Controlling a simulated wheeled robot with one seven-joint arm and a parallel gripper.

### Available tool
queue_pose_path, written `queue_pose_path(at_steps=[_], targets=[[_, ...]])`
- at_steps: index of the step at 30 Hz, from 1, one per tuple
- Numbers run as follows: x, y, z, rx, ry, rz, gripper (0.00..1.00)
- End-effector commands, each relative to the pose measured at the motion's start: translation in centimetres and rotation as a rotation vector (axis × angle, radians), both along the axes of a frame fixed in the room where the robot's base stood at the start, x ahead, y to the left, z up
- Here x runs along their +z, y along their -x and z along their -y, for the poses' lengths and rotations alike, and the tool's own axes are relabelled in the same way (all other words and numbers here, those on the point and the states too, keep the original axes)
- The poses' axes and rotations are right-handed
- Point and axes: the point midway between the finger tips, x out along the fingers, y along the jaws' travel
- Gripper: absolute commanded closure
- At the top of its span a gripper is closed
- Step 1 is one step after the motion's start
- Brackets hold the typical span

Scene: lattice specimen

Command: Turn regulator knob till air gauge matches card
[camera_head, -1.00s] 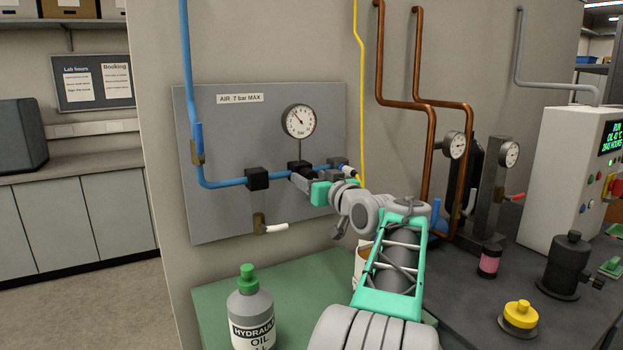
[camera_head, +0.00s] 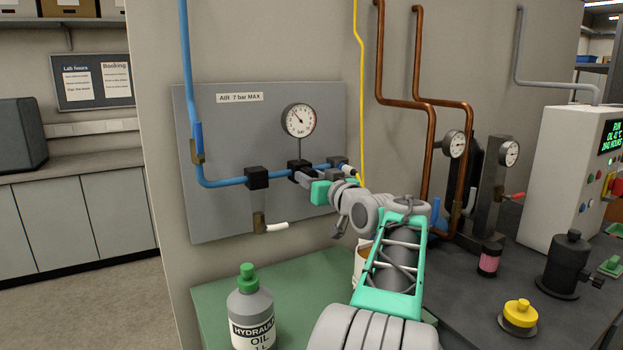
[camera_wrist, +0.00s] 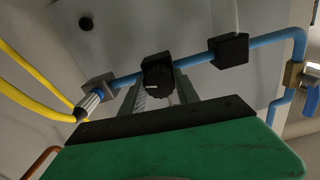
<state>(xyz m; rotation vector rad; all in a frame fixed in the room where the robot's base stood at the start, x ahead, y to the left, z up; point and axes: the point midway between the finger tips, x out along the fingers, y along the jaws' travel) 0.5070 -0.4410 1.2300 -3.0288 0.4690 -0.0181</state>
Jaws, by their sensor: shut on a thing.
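The round air gauge (camera_head: 299,120) is on the grey panel, its dark needle pointing to the upper left; its numbers are too small to read. Below it is the black regulator body (camera_head: 298,168) on the blue pipe. The wrist view shows the black ribbed regulator knob (camera_wrist: 158,88) with a white mark, lying nearly level there. My gripper (camera_head: 301,177) is shut on the knob, and its two grey fingers also show on either side of it in the wrist view (camera_wrist: 160,97). The knob is hidden in the head view. I cannot make out a card with a target reading.
A label (camera_head: 240,98) reads "AIR 7 bar MAX". A yellow hose (camera_head: 361,110) runs close to my gripper's right. A hydraulic oil bottle (camera_head: 250,310) stands on the green surface. Copper pipes (camera_head: 430,150) rise further right.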

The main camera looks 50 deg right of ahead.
Motion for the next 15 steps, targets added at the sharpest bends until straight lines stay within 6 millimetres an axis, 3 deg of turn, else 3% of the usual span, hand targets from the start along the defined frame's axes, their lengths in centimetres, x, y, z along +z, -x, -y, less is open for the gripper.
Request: queue_pose_path(at_steps=[15], targets=[[0.18, 0.01, 0.01, 0.000, -0.282, 0.089, 1.00]])
